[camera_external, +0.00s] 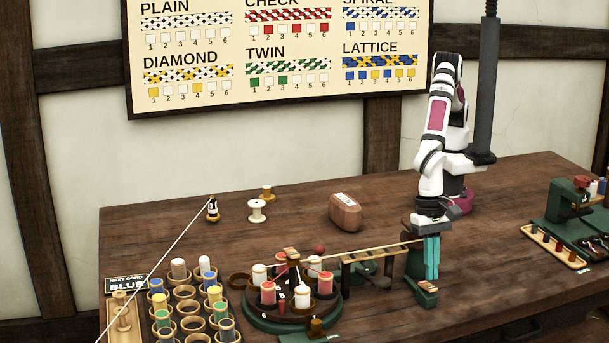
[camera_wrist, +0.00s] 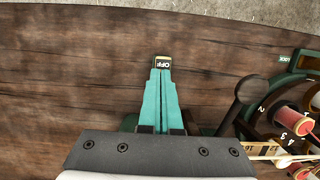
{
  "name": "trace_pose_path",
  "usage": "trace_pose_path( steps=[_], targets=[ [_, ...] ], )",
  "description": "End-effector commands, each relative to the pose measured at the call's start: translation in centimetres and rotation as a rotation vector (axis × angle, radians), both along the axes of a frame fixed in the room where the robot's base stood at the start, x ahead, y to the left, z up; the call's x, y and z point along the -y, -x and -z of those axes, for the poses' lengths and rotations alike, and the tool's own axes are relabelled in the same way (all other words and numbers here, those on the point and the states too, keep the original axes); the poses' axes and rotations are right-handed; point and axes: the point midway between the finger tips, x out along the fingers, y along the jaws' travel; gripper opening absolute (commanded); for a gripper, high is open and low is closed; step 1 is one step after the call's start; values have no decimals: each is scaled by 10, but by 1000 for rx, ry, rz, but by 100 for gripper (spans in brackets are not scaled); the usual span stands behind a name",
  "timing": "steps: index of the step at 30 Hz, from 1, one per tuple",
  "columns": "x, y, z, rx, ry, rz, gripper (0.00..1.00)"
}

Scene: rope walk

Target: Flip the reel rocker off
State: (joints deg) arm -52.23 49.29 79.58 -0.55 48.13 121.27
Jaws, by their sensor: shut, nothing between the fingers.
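The reel rocker (camera_external: 428,287) is a small pale piece on a green base at the front of the table in the external view. My gripper (camera_external: 432,277) has teal fingers that point down, pressed together and empty, right over the rocker. In the wrist view the closed fingertips (camera_wrist: 162,74) are at the edge of the OFF end; I cannot tell whether they touch it.
A black knob (camera_wrist: 252,90) is right of the fingers in the wrist view. Bare wood (camera_wrist: 80,80) lies to the left there.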

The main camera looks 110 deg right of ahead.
Motion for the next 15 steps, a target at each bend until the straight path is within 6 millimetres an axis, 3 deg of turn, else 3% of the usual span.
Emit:
trace_pose_path(
  steps=[4, 15],
  targets=[
    [-2, 0, 10, 0, 1, -1, 0],
    [-3, 0, 11, 0, 0, -1, 0]
  ],
)
